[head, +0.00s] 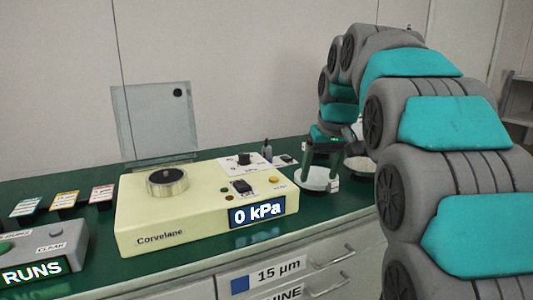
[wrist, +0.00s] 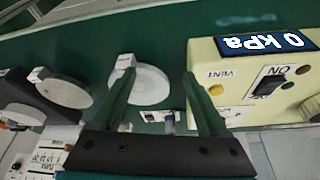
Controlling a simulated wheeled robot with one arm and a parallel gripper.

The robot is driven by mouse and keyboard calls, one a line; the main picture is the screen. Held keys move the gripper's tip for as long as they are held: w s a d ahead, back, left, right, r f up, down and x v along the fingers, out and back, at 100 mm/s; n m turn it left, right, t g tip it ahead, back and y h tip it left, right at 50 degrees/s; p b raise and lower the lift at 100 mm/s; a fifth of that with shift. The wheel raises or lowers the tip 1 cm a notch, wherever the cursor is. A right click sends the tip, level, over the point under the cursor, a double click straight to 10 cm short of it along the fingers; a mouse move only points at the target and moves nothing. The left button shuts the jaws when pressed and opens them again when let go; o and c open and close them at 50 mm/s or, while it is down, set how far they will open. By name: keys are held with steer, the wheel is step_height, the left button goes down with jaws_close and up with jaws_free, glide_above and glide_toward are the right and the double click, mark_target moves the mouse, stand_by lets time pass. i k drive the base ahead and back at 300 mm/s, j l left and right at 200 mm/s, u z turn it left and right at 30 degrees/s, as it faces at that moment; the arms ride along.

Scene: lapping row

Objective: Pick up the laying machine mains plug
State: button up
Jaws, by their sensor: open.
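My gripper (head: 320,170) is open and points down over the right part of the green bench, just right of the cream Corvelane machine. In the wrist view its two green fingers (wrist: 158,70) are apart with nothing held between them. A small grey upright piece (head: 267,150), which may be the mains plug, stands behind the machine's right end, left of my gripper. In the wrist view a small pale piece (wrist: 169,122) shows low between the fingers, partly hidden by the gripper body; it may be the same one. I cannot read its label.
The cream machine (head: 150,225) reads 0 kPa and stands close beside my gripper. A white disc (head: 317,180) lies below the fingers, and another disc (wrist: 65,90) is farther left in the wrist view. A clear upright panel (head: 157,120) stands at the back.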

mark_target(266, 150)
steer(key=i+j, duration=0.25)
steer(key=i, duration=0.15)
steer(key=i+j, duration=0.25)
steer(key=i, duration=0.2)
